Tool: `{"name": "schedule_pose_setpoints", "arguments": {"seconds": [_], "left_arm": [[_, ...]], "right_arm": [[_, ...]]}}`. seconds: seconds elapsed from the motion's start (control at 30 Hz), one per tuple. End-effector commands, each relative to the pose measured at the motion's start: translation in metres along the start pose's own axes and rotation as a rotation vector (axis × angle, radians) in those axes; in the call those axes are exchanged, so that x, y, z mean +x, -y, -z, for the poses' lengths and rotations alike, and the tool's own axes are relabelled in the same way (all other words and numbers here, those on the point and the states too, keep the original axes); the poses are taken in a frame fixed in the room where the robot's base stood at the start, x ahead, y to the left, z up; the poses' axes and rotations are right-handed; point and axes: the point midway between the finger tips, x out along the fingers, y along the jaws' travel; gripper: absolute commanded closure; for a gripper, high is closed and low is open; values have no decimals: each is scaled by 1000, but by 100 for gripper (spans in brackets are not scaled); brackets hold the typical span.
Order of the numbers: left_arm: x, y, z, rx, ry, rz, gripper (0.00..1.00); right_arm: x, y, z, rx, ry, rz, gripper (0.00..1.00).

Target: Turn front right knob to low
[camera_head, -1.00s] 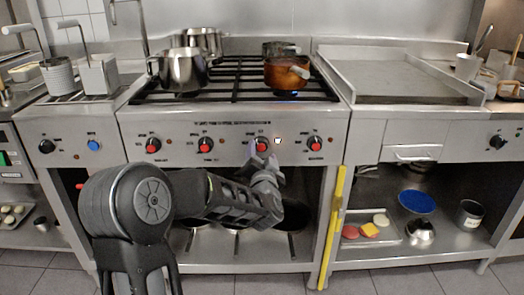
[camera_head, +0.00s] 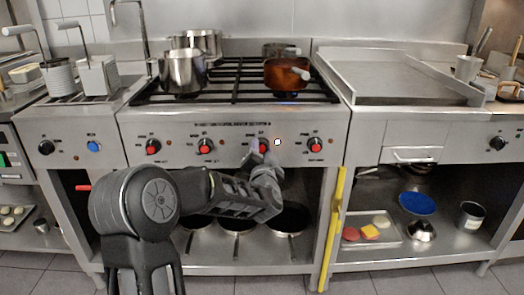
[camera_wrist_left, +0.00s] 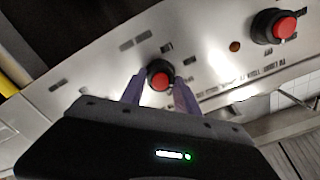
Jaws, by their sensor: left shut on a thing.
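The stove's front panel carries a row of black knobs with red caps. My left gripper (camera_head: 261,156) is at the third knob from the left (camera_head: 263,145), with its fingers pointing up at it. In the left wrist view this knob (camera_wrist_left: 160,75) sits between the two fingertips (camera_wrist_left: 158,88), one on each side, and the gripper is shut on it. The fingers and wrist hide part of the knob in the head view. The far-right knob (camera_head: 315,144) stands free. A copper pot (camera_head: 287,75) sits on the right burner with a faint blue glow under it. My right gripper is out of view.
A steel pot (camera_head: 183,70) stands on the left burner. Pans (camera_head: 288,218) sit on the shelf below the knobs. A yellow vertical bar (camera_head: 333,225) stands right of the stove opening. A flat griddle (camera_head: 400,75) lies to the right.

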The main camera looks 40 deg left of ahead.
Motion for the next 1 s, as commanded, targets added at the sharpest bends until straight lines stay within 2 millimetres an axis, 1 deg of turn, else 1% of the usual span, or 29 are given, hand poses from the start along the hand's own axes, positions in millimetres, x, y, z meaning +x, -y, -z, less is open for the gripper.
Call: {"name": "schedule_pose_setpoints", "arguments": {"seconds": [0.03, 0.27, 0.67, 0.87, 1.0], "left_arm": [[0, 0, 0, 0, 0, 0, 82], [0, 0, 0, 0, 0, 0, 100], [0, -1, 0, -40, -1, 0, 100], [0, -1, -1, -131, -1, 0, 100], [0, -2, -1, -229, -2, 0, 100]], "right_arm": [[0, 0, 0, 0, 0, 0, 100], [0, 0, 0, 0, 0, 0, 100], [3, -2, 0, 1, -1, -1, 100], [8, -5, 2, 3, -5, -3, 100], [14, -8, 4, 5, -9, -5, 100]]}}
